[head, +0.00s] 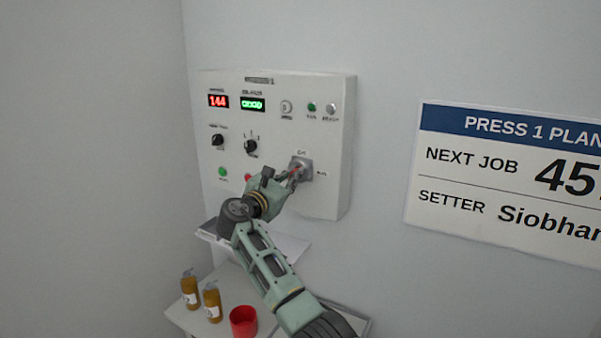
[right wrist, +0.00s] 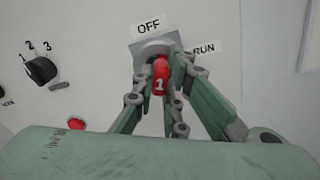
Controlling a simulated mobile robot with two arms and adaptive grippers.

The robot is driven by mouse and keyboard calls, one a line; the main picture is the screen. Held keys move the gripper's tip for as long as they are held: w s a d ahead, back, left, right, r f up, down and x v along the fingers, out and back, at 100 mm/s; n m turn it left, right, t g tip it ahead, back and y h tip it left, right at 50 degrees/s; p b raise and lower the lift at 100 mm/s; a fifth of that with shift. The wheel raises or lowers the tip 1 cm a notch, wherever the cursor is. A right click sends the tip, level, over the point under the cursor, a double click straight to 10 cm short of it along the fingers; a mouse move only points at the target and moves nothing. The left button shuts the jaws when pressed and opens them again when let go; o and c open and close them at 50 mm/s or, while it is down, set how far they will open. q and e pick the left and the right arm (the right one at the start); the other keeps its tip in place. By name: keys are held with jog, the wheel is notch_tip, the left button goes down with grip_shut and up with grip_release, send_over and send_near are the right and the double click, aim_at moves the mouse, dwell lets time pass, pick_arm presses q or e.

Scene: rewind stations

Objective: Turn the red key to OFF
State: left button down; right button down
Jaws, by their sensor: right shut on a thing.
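The key switch (head: 304,167) is a grey plate with a round collar on the right part of the white control panel (head: 330,115). In the right wrist view, the OFF label (right wrist: 149,27) is above the collar and the RUN label (right wrist: 204,49) is to its right. The red key (right wrist: 160,76), marked 1, stands out from the collar, its flat head looking roughly upright, in line with OFF. My right gripper (right wrist: 163,88) is shut on the key, a finger on each side. In the head view, the gripper (head: 292,178) covers most of the key. My left gripper is not in view.
The panel also carries dark selector knobs (head: 251,146), lit displays (head: 252,104) and a red button (right wrist: 76,124) near my gripper. Below, a white table (head: 190,320) holds two brown bottles (head: 190,291) and a red cup (head: 243,321). A sign (head: 500,185) hangs at right.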

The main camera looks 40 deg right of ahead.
jog(key=shift+f, duration=0.1)
jog(key=n, duration=0.6)
jog(key=c, duration=1.7)
grip_release()
jog(key=shift+d, duration=0.1)
